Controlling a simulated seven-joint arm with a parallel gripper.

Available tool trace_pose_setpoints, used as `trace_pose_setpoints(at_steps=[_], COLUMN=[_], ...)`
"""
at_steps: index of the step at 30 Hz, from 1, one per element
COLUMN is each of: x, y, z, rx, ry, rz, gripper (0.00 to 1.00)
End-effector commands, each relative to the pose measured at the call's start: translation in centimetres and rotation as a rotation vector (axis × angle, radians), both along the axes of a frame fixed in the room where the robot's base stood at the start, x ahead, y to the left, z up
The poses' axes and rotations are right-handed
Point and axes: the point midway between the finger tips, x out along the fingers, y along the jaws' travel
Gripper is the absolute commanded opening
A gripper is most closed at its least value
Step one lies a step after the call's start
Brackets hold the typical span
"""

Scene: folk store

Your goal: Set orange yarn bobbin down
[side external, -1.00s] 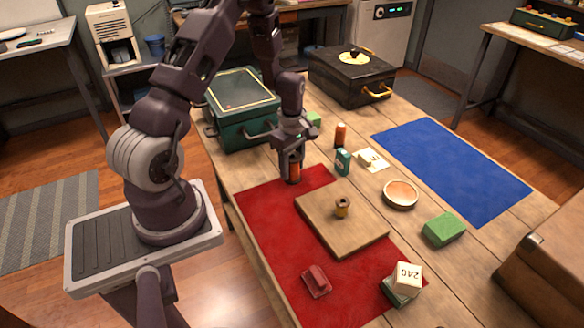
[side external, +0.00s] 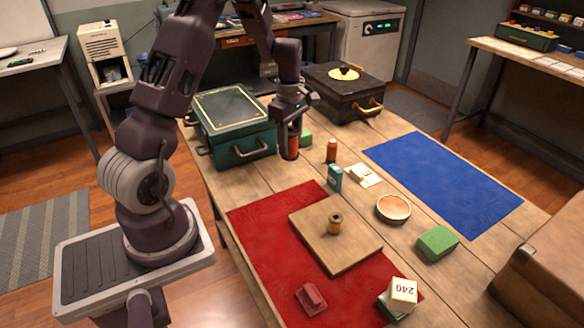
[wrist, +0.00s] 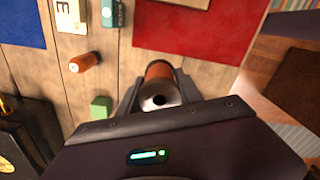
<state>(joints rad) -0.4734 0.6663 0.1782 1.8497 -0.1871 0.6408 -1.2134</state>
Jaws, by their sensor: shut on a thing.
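My gripper (side external: 290,152) is shut on an orange yarn bobbin (side external: 294,142), which is partly hidden by the fingers in the side view. In the wrist view, the bobbin (wrist: 159,72) sits between the fingers with its pale, holed end toward the camera. It is held above the bare wood of the table, just beyond the far edge of the red mat (side external: 270,225). A second orange bobbin (side external: 331,150) stands upright on the table to the right; it also shows in the wrist view (wrist: 85,62).
Near my gripper are a green toolbox (side external: 238,145), a green block (side external: 305,137) and a teal box (side external: 334,177). The blue mat (side external: 445,180) is clear.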

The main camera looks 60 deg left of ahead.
Motion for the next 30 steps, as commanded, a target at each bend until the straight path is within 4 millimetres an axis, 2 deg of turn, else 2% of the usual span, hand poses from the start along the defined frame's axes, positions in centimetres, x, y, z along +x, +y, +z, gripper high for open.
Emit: trace_pose_setpoints(at_steps=[3, 6, 9, 11, 15, 25, 30], x=[3.0, 4.9, 5.8, 6.0, 6.1, 6.1, 6.2], y=[3.2, 5.1, 6.1, 6.3, 6.4, 6.4, 6.4], z=[-0.1, 0.0, 0.0, -0.8, -4.2, -9.4, -9.9], rx=[0.002, 0.001, 0.0, -0.001, -0.003, -0.001, 0.002], ry=[0.0, 0.0, 0.002, 0.005, 0.006, 0.005, 0.001], rz=[0.057, 0.094, 0.112, 0.118, 0.12, 0.118, 0.118], gripper=[0.03, 0.03, 0.03, 0.03, 0.03, 0.03, 0.03])
